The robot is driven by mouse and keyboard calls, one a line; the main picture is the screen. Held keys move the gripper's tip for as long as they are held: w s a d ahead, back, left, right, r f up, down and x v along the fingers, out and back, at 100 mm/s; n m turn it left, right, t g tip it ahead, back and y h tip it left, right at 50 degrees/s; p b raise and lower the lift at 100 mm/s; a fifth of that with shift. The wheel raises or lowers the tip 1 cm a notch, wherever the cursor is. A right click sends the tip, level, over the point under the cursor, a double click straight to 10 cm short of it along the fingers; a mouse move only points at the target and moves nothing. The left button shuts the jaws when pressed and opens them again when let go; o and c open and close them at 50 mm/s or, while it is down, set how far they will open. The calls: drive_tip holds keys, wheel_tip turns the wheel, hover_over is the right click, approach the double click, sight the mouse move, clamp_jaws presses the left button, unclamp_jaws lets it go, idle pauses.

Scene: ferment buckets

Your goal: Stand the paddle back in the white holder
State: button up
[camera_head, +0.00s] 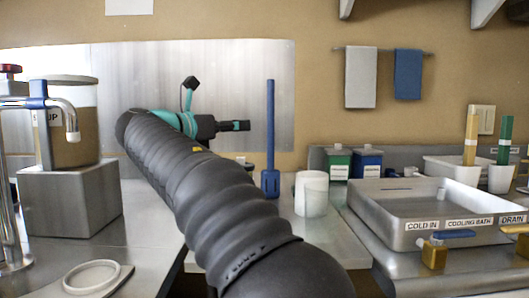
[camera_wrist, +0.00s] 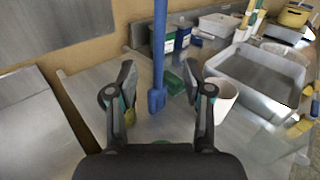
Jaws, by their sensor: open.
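The blue paddle (camera_head: 270,130) stands upright, wide end down, left of the white holder (camera_head: 311,193) and outside it. I cannot tell what supports it. The holder is an upright cup on the counter with nothing seen sticking out of it. My gripper (camera_head: 240,126) points right toward the paddle's shaft, with a small gap in the head view. In the wrist view my gripper (camera_wrist: 158,78) is open, and the paddle (camera_wrist: 159,45) shows between its two fingers, touching neither. The holder (camera_wrist: 224,98) is just right of the right finger there, partly hidden by it.
Green (camera_head: 337,163) and blue (camera_head: 366,163) labelled containers stand behind the holder. A metal cooling-bath basin (camera_head: 400,236) is to the right. Yellow (camera_head: 471,140) and green (camera_head: 504,140) paddles stand in white cups further right. A tap (camera_head: 65,110) and lidded bucket (camera_head: 72,140) are left.

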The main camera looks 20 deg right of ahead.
approach(268, 147)
drive_tip(key=v, duration=0.3)
drive_tip(key=shift+m, duration=0.5)
drive_tip(key=x, duration=0.8)
drive_tip(key=shift+d+f, duration=0.2)
drive_tip(key=shift+f, duration=0.05)
drive_tip(key=shift+r+p+x, duration=0.15)
drive_tip(key=shift+x, duration=1.3)
drive_tip(key=shift+r+p+x, duration=0.15)
drive_tip(key=shift+x, duration=1.3)
drive_tip(key=shift+a, duration=0.1)
clamp_jaws()
